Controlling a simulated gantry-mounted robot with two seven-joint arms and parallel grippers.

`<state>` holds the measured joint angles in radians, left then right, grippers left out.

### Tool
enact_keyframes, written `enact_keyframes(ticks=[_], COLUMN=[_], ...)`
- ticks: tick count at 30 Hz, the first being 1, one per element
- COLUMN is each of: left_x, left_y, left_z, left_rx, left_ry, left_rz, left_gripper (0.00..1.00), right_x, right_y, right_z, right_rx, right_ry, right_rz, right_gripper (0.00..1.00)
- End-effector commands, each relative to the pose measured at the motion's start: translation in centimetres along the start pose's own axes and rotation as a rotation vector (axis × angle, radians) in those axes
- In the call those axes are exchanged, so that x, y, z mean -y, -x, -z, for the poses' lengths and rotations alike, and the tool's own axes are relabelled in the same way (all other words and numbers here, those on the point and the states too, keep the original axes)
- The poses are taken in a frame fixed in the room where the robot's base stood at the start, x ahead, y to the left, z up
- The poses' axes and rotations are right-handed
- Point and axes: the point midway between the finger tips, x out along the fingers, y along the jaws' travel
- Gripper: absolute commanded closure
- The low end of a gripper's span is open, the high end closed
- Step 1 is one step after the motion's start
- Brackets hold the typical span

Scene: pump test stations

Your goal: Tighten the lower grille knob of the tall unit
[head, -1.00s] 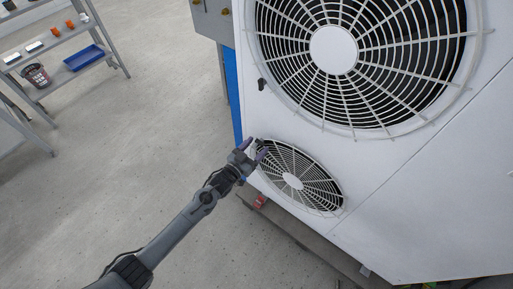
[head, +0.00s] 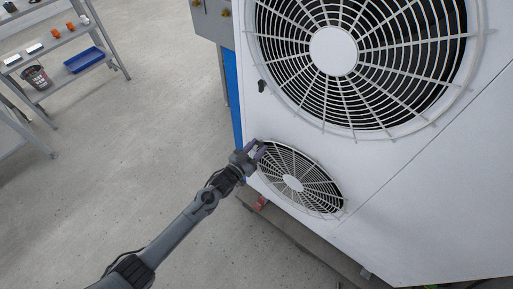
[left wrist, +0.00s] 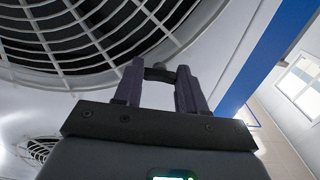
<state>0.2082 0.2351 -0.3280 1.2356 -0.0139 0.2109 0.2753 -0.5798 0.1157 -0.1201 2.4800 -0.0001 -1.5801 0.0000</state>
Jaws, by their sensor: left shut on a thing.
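The tall white unit (head: 225,52) has a large upper grille (head: 333,50) and a smaller lower grille (head: 292,182). My left gripper (head: 259,148) is at the upper left rim of the lower grille, against the front panel. It is shut on a small dark knob (left wrist: 158,74), which shows between the purple-grey fingertips in the left wrist view. In the head view the fingers hide this knob. A black knob (head: 262,85) sits apart on the panel at the left of the upper grille. My right gripper is not in view.
A grey shelf rack (head: 115,55) with a blue tray (head: 84,60) and a dark basket (head: 36,76) stands at the far left. A grey box (head: 212,18) and blue panel (head: 233,95) adjoin the unit. The floor between is clear.

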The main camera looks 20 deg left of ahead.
Motion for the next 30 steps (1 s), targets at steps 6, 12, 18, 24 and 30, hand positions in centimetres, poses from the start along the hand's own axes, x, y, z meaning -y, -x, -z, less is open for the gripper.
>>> enact_keyframes(ticks=[6,12,18,24,30], left_x=[0.0,0.1,0.2,0.2,0.3], left_y=[0.0,0.0,0.0,0.0,0.0], left_z=[0.1,0.2,0.2,0.2,0.3], left_rx=[0.0,-0.001,-0.002,-0.001,-0.001], left_ry=[-0.064,-0.198,-0.379,-0.57,-0.761], left_rz=[-0.001,-0.001,-0.001,-0.001,-0.001], left_gripper=[0.9,0.9,0.9,0.9,0.9], right_x=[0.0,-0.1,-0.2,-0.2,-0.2], right_y=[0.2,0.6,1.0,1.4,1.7], right_z=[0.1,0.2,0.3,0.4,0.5], right_rx=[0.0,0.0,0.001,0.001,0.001], right_ry=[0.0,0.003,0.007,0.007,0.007], right_rz=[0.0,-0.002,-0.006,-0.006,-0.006], right_gripper=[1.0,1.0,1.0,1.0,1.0])
